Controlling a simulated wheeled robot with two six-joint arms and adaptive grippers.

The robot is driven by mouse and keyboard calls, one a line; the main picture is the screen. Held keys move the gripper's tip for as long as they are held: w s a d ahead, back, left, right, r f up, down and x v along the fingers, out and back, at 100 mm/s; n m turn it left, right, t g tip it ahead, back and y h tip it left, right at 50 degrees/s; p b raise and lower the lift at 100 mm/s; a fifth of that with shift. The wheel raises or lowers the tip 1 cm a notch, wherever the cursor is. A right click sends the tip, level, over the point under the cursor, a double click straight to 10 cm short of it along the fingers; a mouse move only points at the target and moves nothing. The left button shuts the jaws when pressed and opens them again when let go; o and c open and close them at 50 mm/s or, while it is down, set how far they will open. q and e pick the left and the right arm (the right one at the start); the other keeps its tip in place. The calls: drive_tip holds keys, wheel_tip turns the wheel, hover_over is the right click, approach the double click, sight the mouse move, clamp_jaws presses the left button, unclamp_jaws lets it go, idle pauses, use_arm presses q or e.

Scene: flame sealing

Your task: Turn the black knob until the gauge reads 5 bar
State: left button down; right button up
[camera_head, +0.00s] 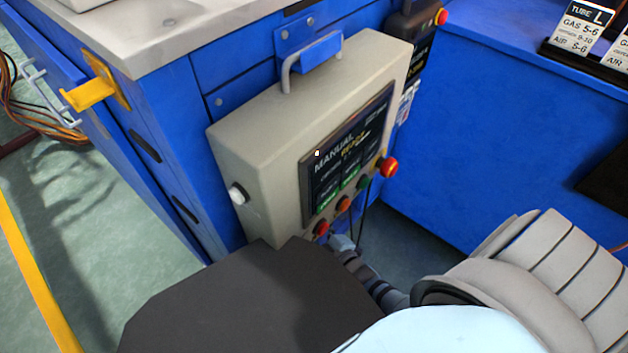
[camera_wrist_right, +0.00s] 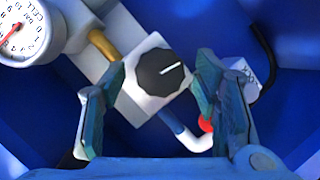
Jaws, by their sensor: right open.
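The black knob (camera_wrist_right: 163,72) sits on a white block in the right wrist view, its white mark pointing right and slightly up. My right gripper (camera_wrist_right: 162,66) is open, with one finger on each side of the knob and gaps between them and the knob. The round white gauge (camera_wrist_right: 26,28) is at the upper left, cut by the frame edge. Its red needle points down and left; I cannot read the value for sure. The head view shows neither knob nor gauge clearly. My left gripper is not recognisable in either view.
In the right wrist view a brass fitting (camera_wrist_right: 102,45) and a white bent pipe (camera_wrist_right: 190,138) adjoin the block. The head view shows a beige control box (camera_head: 255,150) with a screen (camera_head: 347,155) and red buttons, against blue cabinets (camera_head: 480,130).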

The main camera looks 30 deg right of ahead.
drive_tip(key=v, duration=1.2)
